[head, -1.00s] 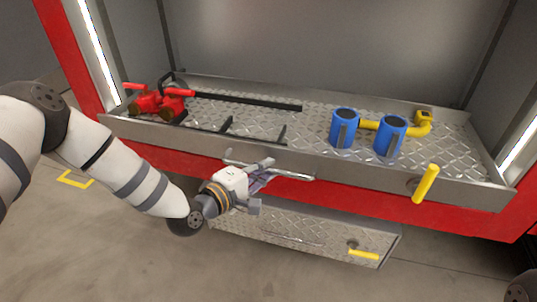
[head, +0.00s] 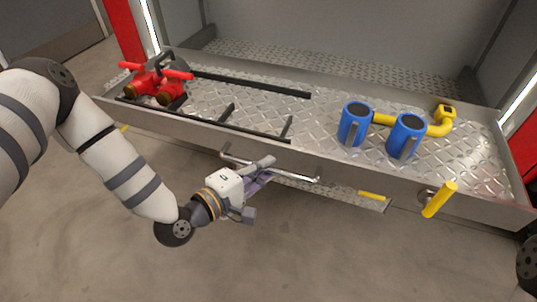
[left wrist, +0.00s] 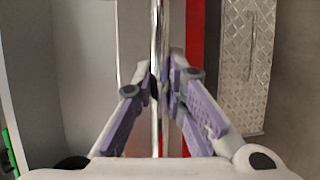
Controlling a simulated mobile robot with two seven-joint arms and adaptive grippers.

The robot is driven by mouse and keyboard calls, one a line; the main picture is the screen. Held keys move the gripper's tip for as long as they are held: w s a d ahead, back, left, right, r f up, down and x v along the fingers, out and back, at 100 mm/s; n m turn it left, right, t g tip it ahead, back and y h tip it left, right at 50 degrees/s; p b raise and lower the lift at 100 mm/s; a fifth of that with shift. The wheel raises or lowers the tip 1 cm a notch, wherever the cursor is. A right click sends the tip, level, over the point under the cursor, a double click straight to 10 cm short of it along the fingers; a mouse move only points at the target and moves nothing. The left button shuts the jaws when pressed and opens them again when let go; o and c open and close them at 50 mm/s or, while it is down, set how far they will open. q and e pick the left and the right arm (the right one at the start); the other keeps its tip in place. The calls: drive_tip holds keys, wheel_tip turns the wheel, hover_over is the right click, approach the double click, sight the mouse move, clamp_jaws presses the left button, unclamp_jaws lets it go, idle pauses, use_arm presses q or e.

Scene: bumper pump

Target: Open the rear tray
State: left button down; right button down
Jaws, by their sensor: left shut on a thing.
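The rear tray (head: 240,110) is a wide diamond-plate metal tray, standing out from the vehicle bay in the head view. A silver bar handle (head: 298,177) runs along its front face. My left gripper (head: 265,167) is shut on this handle. In the left wrist view, the handle (left wrist: 160,30) passes between the purple-padded fingers of the left gripper (left wrist: 161,82). A yellow lever (head: 440,199) sits at the right of the tray front, angled outward. My right gripper is not in view.
The tray carries a red valve fitting (head: 158,80), two blue cylinders (head: 355,124) and a yellow pipe elbow (head: 441,124). A lower diamond-plate panel with a yellow lever (head: 372,196) is mostly hidden beneath. The concrete floor (head: 330,255) in front is clear.

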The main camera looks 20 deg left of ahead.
use_arm(q)
drive_tip(key=shift+s, duration=0.55)
drive_tip(key=c, duration=1.6)
unclamp_jaws()
drive_tip(key=v, duration=1.2)
drive_tip(key=shift+d+r, duration=0.1)
